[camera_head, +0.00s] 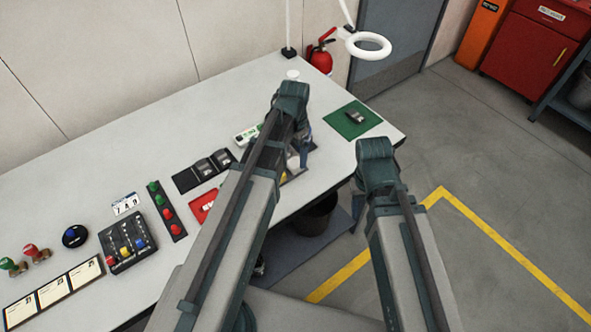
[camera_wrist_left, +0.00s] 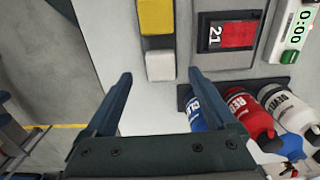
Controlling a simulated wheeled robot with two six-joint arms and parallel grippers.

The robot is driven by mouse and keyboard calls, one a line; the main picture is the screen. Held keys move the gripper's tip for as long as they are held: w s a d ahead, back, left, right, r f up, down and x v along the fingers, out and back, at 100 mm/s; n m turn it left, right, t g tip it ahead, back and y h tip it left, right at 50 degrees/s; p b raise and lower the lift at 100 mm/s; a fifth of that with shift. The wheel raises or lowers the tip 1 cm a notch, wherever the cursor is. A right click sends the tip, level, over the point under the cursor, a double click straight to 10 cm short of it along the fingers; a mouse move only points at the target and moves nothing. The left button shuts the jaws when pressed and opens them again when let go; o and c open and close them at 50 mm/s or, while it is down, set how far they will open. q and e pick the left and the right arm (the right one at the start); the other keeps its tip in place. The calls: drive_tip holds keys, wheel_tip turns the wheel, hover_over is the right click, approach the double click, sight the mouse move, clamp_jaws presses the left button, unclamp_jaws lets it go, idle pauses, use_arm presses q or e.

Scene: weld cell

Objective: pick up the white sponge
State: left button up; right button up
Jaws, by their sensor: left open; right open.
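The white sponge (camera_wrist_left: 160,66) is a small pale block on the grey tabletop, near the table's front edge. It lies directly below the yellow sponge in the left wrist view. In the head view, a pale patch that looks like it (camera_head: 293,163) shows beside my left arm. My left gripper (camera_wrist_left: 160,74) is open and empty, with one finger on each side of the white sponge's near end in the picture. I cannot tell its height above it. My right gripper (camera_head: 357,207) hangs beyond the table's front edge, mostly hidden behind its own arm.
The yellow sponge (camera_wrist_left: 157,16) is next to the white one. Blue, red (camera_wrist_left: 245,112) and white bottles lie to the right in the wrist view. A red-screened device (camera_wrist_left: 233,32) and a timer (camera_wrist_left: 293,35) are close by. A bin (camera_head: 314,216) stands under the table.

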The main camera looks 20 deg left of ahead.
sight(295, 163)
use_arm(q)
drive_tip(key=f+b, duration=0.5)
drive_tip(key=shift+w+d+f, duration=0.1)
drive_tip(key=shift+w+f, duration=0.05)
drive_tip(key=shift+w, duration=0.05)
drive_tip(key=shift+c, duration=0.3)
